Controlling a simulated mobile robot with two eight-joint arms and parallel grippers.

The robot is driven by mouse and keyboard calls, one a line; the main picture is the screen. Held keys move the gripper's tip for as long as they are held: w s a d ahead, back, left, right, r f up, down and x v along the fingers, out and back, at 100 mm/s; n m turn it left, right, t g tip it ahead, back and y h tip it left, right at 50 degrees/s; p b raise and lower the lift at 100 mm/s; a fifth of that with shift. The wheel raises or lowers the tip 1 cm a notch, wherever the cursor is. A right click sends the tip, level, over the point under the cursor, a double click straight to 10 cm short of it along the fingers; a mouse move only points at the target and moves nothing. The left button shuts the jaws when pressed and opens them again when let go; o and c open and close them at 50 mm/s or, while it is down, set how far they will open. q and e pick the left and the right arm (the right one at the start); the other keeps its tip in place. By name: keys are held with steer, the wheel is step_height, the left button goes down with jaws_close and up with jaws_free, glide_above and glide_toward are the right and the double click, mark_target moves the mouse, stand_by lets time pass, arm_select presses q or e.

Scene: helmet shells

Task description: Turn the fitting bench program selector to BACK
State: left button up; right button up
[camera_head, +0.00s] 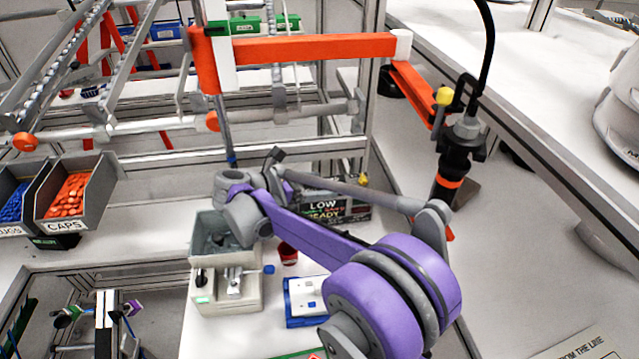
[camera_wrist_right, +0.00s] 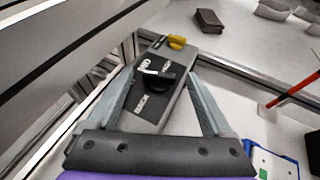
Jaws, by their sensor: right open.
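In the right wrist view, a dark grey box (camera_wrist_right: 180,68) carries a black selector knob (camera_wrist_right: 160,82) with a white mark on its left side. White lettering is printed beside the knob; it is too small and tilted to read surely. My right gripper (camera_wrist_right: 160,74) is open, its two grey fingers to the left and right of the knob. I cannot tell whether they touch it. In the head view my purple right arm reaches over the bench and hides the selector. My left gripper is not in view.
A yellow knob (camera_wrist_right: 177,41) sits at the box's far end. In the head view, a display reading LOW and READY (camera_head: 324,207) stands behind my arm. A beige fixture (camera_head: 228,290) and a blue-edged tray (camera_head: 306,300) lie near it. A CAPS bin (camera_head: 75,190) is at left.

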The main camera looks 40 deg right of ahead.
steer(key=shift+d, duration=0.2)
steer(key=shift+c, duration=0.2)
jaws_close()
steer(key=shift+s+n+t, duration=0.1)
steer(key=shift+n+t, duration=0.3)
steer(key=shift+t, duration=0.1)
stand_by(0.4)
steer(key=n+t, duration=0.2)
steer(key=t, duration=0.1)
steer(key=shift+s+n, duration=0.3)
steer(key=shift+n, duration=0.1)
steer(key=shift+s+d+n+t+y, duration=0.15)
steer(key=shift+n+t+y, duration=0.3)
steer(key=shift+n+t, duration=0.55)
steer(key=shift+s+n+t+y, duration=0.1)
steer(key=shift+n+t+y, duration=0.35)
steer(key=shift+n+t, duration=0.5)
steer(key=shift+t, duration=0.25)
